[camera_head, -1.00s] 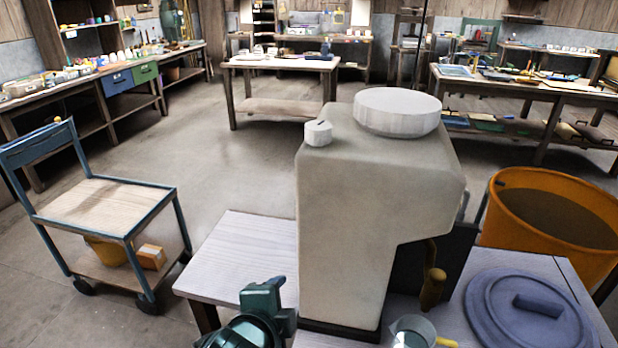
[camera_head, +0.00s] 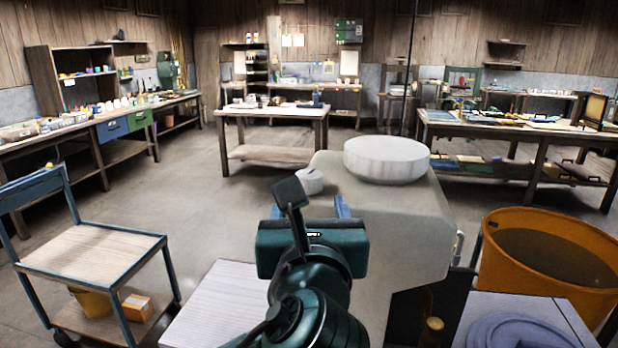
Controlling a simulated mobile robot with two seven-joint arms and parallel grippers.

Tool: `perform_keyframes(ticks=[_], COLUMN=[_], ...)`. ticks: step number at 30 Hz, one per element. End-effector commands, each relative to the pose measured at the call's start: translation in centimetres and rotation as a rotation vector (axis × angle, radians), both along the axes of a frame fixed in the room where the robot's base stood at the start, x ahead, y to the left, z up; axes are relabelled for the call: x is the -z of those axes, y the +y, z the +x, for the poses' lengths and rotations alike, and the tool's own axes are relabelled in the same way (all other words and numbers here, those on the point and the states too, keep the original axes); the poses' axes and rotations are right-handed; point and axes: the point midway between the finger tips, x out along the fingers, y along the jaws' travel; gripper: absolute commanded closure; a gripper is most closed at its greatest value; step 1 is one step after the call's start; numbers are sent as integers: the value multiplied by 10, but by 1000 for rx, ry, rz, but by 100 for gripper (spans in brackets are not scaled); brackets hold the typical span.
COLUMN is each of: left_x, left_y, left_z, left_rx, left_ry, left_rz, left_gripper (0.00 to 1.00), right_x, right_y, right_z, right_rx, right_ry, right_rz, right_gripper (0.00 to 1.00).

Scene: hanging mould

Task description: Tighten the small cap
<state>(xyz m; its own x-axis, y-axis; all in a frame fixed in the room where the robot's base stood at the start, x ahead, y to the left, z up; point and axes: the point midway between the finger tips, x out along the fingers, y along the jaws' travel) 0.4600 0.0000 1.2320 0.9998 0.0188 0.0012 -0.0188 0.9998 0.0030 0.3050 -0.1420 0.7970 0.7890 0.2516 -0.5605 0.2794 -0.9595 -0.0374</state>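The small cap (camera_head: 309,181) is a pale, low knob on the top left of the large beige machine body (camera_head: 408,225). A wide, pale round lid (camera_head: 387,160) sits on the same top, to the right of the small cap. My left gripper (camera_head: 309,208) is in front of the small cap in the picture, with its blue fingers spread apart and nothing visible between them. The wrist and a dark square piece on a stalk hide part of the machine's front. I cannot tell whether the fingers touch the machine. My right gripper is not in view.
An orange tub (camera_head: 548,262) stands to the right. A blue-framed cart (camera_head: 95,242) stands at left. Workbenches line the back, with open floor between.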

Motion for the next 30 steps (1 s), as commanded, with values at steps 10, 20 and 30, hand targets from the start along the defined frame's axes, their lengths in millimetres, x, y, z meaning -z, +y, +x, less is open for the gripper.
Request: perform_keyframes(ticks=[10,20,30], left_x=[-1,0,0], left_y=[2,2,2], left_z=[72,98,98], left_rx=[-2,2,2], left_ry=[2,1,1], left_rz=[-1,-3,-3], left_gripper=[41,41,49], right_x=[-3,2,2], right_y=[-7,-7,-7], right_z=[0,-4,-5], right_rx=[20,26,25], right_ry=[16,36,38], right_rz=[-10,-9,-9], right_gripper=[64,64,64])
